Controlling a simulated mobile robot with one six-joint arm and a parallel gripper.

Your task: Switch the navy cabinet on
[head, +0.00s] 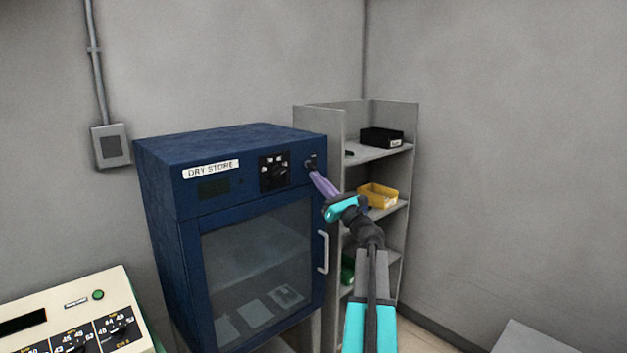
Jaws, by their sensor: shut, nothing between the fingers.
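The navy cabinet (160,185) stands against the back wall with a "DRY STORE" label (211,170) on its upper panel. A dark display (213,187) and a black dial panel (273,170) sit on that panel. A small dark switch (310,162) is at the panel's right end. My gripper (312,170) is shut and empty, its tip at or just in front of the switch. The tip partly covers the switch; I cannot tell whether they touch or which way the switch is set. The display looks unlit. The glass door (262,260) is shut.
A grey shelf unit (410,150) stands right of the cabinet, close to my arm, holding a black bin (381,138), a yellow bin (378,195) and a green bin (347,270). The door handle (323,252) sticks out below my gripper. A cream console (75,291) is at lower left.

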